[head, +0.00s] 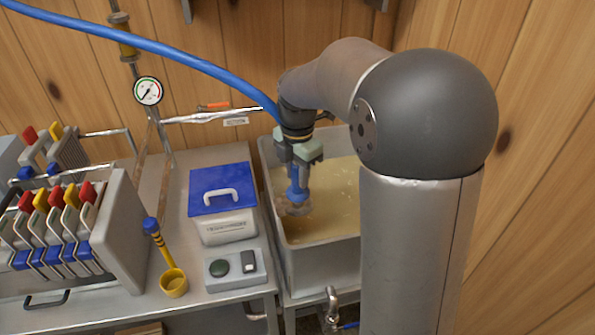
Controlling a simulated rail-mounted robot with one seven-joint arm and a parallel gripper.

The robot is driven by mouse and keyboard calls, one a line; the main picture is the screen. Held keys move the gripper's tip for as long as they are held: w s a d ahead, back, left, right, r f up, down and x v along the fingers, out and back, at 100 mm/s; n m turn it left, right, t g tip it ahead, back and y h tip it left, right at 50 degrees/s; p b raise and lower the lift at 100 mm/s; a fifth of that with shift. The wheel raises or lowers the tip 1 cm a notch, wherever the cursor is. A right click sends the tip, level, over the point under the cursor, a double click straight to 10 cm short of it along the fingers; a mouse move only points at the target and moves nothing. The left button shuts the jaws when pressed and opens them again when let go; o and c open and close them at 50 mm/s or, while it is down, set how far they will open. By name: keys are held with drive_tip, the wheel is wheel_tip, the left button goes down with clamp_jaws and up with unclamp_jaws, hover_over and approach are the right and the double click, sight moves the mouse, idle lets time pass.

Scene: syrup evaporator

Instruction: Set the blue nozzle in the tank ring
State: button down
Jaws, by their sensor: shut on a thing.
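My gripper (300,156) hangs over the left part of the grey tank and is shut on the blue nozzle (297,186). The nozzle points down, roughly upright. A greyish-brown round shape (293,209) shows at its lower end, near the liquid; I cannot tell whether it is the tank ring or part of the nozzle. The tank (283,237) holds cloudy amber liquid (330,215). No tank ring shows clearly, and my arm hides the tank's right side. A blue hose (150,43) runs from the upper left to my wrist.
Left of the tank are a white box with a blue lid (222,186), a button box (235,269) and a yellow ladle (173,283). A plate rack (120,223) stands further left. A gauge (148,91) and pipe (200,118) run along the wooden wall.

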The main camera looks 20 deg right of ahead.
sight(297, 182)
drive_tip(key=shift+f+b, duration=0.9)
drive_tip(key=shift+f, duration=0.65)
drive_tip(key=shift+c, duration=1.8)
unclamp_jaws()
drive_tip(key=shift+r+p, duration=3.2)
drive_tip(key=shift+r, duration=0.8)
